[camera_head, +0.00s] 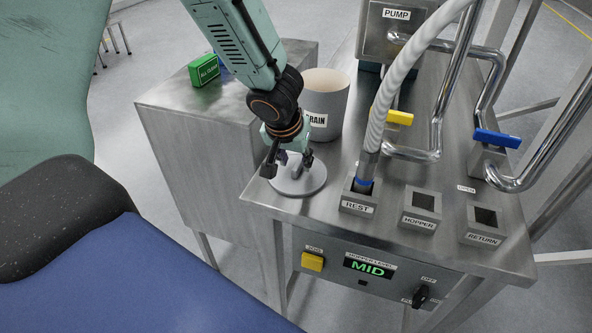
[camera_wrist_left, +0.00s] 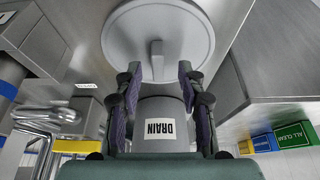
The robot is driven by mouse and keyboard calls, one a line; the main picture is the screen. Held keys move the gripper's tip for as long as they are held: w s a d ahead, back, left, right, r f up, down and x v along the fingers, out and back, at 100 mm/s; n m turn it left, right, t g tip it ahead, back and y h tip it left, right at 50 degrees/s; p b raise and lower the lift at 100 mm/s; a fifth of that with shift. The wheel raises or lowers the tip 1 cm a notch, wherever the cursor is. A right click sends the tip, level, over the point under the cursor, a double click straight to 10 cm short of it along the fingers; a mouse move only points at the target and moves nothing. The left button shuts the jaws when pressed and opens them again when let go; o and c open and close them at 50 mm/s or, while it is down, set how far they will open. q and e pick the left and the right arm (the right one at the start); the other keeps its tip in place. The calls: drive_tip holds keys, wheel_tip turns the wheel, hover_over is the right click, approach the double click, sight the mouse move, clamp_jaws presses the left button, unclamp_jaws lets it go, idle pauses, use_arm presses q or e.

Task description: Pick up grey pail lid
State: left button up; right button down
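The grey pail lid (camera_head: 298,178) is a round flat disc with an upright handle, lying on the steel table's left front corner. It also shows in the left wrist view (camera_wrist_left: 158,30), its handle (camera_wrist_left: 156,62) between the finger lines. My left gripper (camera_head: 288,166) is just above the lid, around or close to the handle. In the left wrist view the fingers (camera_wrist_left: 157,75) are apart, with a gap on each side of the handle. The grey pail (camera_head: 325,100) labelled DRAIN stands open behind the lid. My right gripper is in neither view.
A green ALL CLEAR block (camera_head: 204,71) sits on the steel cabinet (camera_head: 170,105) to the left. The REST socket (camera_head: 360,196) with a hose (camera_head: 385,105) in it stands right of the lid, beside the HOPPER socket (camera_head: 421,205) and the RETURN socket (camera_head: 484,222).

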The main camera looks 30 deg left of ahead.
use_arm(q)
drive_tip(key=shift+w+f, duration=0.3)
drive_tip(key=shift+f, duration=0.25)
drive_tip(key=shift+w+d+f, duration=0.1)
drive_tip(key=shift+d, duration=0.05)
drive_tip(key=shift+c, duration=0.4)
drive_tip(key=shift+s, duration=0.25)
drive_tip(key=c, duration=0.3)
drive_tip(key=shift+w, duration=0.2)
drive_tip(key=c, duration=0.3)
drive_tip(key=shift+c, duration=0.7)
clamp_jaws()
drive_tip(key=shift+s, duration=0.1)
